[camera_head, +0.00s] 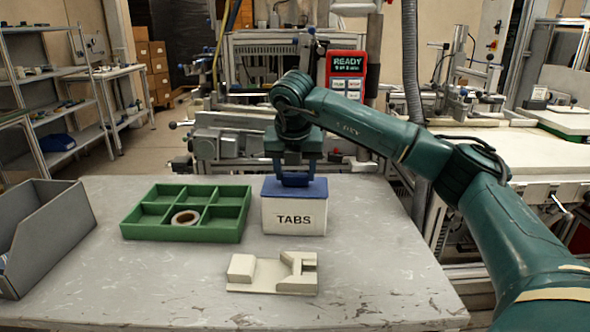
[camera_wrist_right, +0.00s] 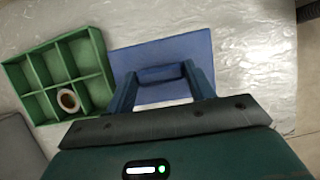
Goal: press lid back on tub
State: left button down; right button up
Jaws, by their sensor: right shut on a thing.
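A white tub (camera_head: 293,217) marked TABS stands on the table, right of the green tray. A blue lid (camera_head: 312,192) lies on or just over the tub's top; whether it is seated all round I cannot tell. My right gripper (camera_head: 295,180) is above the tub, pointing down, shut on the lid's handle. In the right wrist view the blue lid (camera_wrist_right: 200,48) shows as a flat plate between and beyond the fingers of the gripper (camera_wrist_right: 163,75). My left gripper is not in view.
A green compartment tray (camera_head: 160,233) holds a tape reel (camera_head: 185,217) in a front compartment. A cream fixture (camera_head: 270,285) lies in front of the tub. A grey bin (camera_head: 45,235) stands at the left. A READY panel (camera_head: 347,70) stands behind. The table's right side is clear.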

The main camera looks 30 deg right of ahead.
jog(key=o, duration=1.5)
jog(key=shift+r, duration=0.15)
jog(key=shift+r+p, duration=2.6)
jog(key=shift+r, duration=0.85)
